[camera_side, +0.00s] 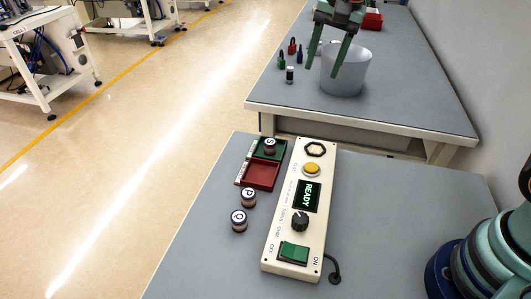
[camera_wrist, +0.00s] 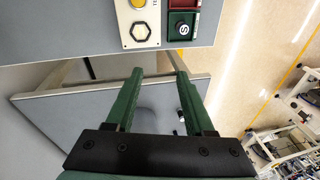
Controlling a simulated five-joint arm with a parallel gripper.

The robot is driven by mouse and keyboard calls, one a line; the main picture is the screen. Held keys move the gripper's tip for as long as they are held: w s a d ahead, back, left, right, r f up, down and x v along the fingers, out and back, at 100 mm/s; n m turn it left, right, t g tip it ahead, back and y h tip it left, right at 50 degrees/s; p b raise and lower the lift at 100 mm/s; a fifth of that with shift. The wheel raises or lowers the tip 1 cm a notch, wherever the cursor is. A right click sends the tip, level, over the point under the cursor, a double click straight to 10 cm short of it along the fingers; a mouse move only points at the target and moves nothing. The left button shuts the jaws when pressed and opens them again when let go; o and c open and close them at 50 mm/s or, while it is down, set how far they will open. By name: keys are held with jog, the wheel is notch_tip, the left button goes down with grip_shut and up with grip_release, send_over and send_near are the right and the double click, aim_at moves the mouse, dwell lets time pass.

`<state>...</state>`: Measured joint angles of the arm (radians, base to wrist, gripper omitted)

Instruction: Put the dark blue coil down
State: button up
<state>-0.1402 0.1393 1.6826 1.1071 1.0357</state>
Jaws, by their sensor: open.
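My gripper (camera_side: 321,72) is open and empty, high over the far table by the grey bowl (camera_side: 357,73). Its two green fingers are apart in the wrist view (camera_wrist: 159,72), with nothing between them. A dark coil marked S (camera_side: 269,146) stands upright in the green compartment (camera_side: 258,154) of a small tray; it also shows in the wrist view (camera_wrist: 183,29). A coil marked P (camera_side: 249,197) and a coil marked Q (camera_side: 238,220) stand on the near table, left of the panel. All three look dark with pale tops; I cannot tell for certain which is dark blue.
The red compartment (camera_side: 260,175) is empty. A cream test panel (camera_side: 285,222) with a READY display stands right of the tray. Small red, green, blue and dark items (camera_side: 290,75) stand left of the bowl. A red bin (camera_side: 372,20) is farther back. A gap separates the tables.

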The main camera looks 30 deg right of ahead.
jog(key=s+d+n+t, duration=0.1)
jog(key=s+d+n, duration=0.2)
jog(key=s+n, duration=0.2)
jog(key=s+d+n+t, duration=0.2)
jog(key=s+n, duration=0.3)
jog(key=s, duration=0.5)
jog(key=shift+s+d+f, duration=0.2)
jog(key=shift+d+f, duration=0.1)
jog(key=shift+d, duration=0.3)
